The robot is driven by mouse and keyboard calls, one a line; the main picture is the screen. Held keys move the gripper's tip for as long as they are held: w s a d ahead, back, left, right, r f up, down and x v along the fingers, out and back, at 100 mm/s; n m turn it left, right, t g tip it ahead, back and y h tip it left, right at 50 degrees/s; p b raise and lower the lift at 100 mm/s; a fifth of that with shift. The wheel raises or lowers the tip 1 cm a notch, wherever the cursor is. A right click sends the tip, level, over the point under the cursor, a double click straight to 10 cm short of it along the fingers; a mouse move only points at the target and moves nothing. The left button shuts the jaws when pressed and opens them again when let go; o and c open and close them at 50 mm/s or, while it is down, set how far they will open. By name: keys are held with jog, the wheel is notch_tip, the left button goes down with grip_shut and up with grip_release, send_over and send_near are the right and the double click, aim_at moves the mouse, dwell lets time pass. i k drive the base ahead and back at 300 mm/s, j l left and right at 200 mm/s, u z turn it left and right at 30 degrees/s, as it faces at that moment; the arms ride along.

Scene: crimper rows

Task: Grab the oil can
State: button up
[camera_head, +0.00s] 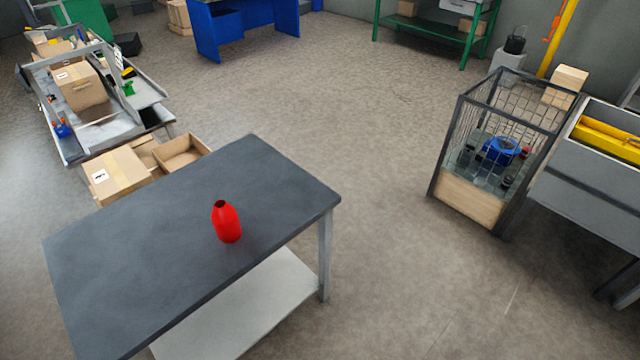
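A red bottle-shaped can (227,224), the only thing here that looks like the oil can, stands upright on a dark grey table (130,255). It has a narrow neck with a dark opening at the top. It stands nearer the table's right part, close to its front edge. Nothing touches or covers it. My gripper and arm do not show in the view.
The tabletop around the can is bare. Cardboard boxes (115,176) sit behind the table at left, near a cluttered workbench (135,92). A wire cage (495,150) and a grey bench (590,165) stand at right. Open floor (350,120) lies between.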

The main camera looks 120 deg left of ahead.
aim_at(225, 219)
jog(key=k+u, duration=0.15)
jog(key=u, duration=4.4)
jog(key=i+j+z, duration=0.1)
jog(key=i, duration=0.2)
jog(key=i+j+z, duration=0.1)
jog(key=i+j, duration=0.2)
